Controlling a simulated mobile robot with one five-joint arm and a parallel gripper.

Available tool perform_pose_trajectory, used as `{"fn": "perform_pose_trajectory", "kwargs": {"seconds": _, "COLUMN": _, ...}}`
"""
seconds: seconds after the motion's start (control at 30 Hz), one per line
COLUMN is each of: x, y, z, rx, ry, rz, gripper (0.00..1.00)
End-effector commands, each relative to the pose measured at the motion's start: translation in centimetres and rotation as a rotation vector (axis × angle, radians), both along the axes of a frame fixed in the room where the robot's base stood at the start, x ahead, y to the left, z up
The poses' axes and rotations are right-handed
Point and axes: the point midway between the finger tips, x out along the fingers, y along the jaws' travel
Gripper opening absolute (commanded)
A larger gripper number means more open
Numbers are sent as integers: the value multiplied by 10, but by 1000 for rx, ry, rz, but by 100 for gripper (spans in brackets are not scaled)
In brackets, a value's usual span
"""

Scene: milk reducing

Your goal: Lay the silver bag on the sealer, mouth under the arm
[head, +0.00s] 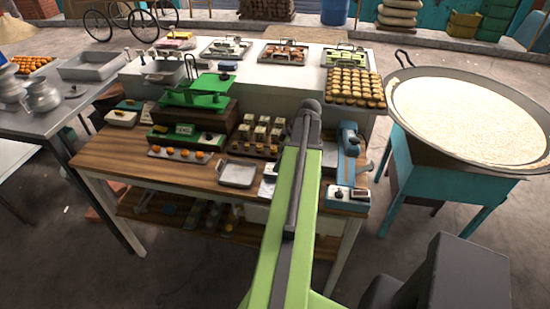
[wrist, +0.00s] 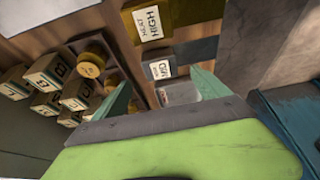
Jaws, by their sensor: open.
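The blue sealer (head: 348,155) stands at the right end of the wooden bench, its long arm running away from me. A blue body at the right edge of the wrist view (wrist: 292,115) looks like its side. A small silvery thing (wrist: 180,93), perhaps the silver bag, shows between and below my fingers; its mouth cannot be made out. In the head view my own arm hides that spot. My gripper (wrist: 162,82) is open, its green fingers apart above the bench, left of the sealer. I cannot tell whether it touches the silvery thing.
Labelled blocks (wrist: 45,80) stand left of my gripper, and a HIGH HEAT card (wrist: 148,24) lies beyond it. A grey tray (head: 237,173) and green scale (head: 197,92) are farther left. A wide pan (head: 470,118) stands right of the bench.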

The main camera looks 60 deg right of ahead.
Motion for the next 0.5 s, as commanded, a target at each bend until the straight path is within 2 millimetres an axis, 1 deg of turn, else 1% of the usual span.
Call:
{"fn": "perform_pose_trajectory", "kwargs": {"seconds": 0.03, "x": -5, "y": -2, "z": 24, "rx": 1, "ry": 0, "rz": -2, "gripper": 85}}
{"fn": "perform_pose_trajectory", "kwargs": {"seconds": 0.1, "x": -11, "y": -3, "z": 37, "rx": 1, "ry": 0, "rz": -3, "gripper": 85}}
{"fn": "perform_pose_trajectory", "kwargs": {"seconds": 0.2, "x": -16, "y": -5, "z": 48, "rx": 1, "ry": 0, "rz": -1, "gripper": 85}}
{"fn": "perform_pose_trajectory", "kwargs": {"seconds": 0.3, "x": -19, "y": -6, "z": 51, "rx": 1, "ry": 0, "rz": 0, "gripper": 85}}
{"fn": "perform_pose_trajectory", "kwargs": {"seconds": 0.5, "x": -19, "y": -6, "z": 48, "rx": 1, "ry": 0, "rz": 0, "gripper": 85}}
